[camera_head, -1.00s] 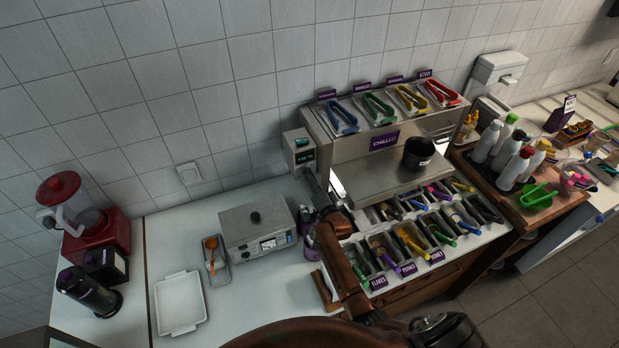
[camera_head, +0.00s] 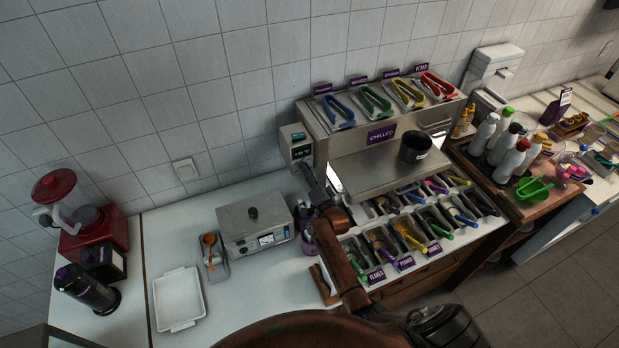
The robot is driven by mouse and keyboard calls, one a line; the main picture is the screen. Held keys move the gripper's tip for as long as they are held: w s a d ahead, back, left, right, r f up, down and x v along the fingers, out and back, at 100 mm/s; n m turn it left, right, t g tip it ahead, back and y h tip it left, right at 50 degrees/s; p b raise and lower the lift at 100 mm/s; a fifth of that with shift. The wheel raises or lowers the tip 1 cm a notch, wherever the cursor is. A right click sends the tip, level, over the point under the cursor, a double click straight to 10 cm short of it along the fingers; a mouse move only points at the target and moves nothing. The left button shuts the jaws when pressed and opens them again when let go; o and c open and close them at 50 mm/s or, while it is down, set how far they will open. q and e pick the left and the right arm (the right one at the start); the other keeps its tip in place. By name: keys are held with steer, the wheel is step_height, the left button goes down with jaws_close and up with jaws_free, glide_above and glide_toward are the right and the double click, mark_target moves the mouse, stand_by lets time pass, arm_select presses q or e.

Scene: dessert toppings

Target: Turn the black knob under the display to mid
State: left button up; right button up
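A small pale control box with a dark lit display (camera_head: 300,146) is fixed at the left end of the steel chilled-topping station. My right gripper (camera_head: 304,171) is right at the lower part of this box, just under the display. It is small, dark and seen from behind, so I cannot tell whether its fingers are open or shut. The black knob under the display is not visible; the gripper covers that spot. Whether the gripper touches the knob cannot be told. My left gripper is not in view.
A steel warmer (camera_head: 254,229) with a black lid knob stands left of my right arm. A white tray (camera_head: 179,299) and a spoon tray (camera_head: 215,262) lie nearby. A black cup (camera_head: 415,147) stands on the steel shelf.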

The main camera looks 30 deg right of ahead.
steer(key=s, duration=1.1)
steer(key=shift+s+a, duration=0.35)
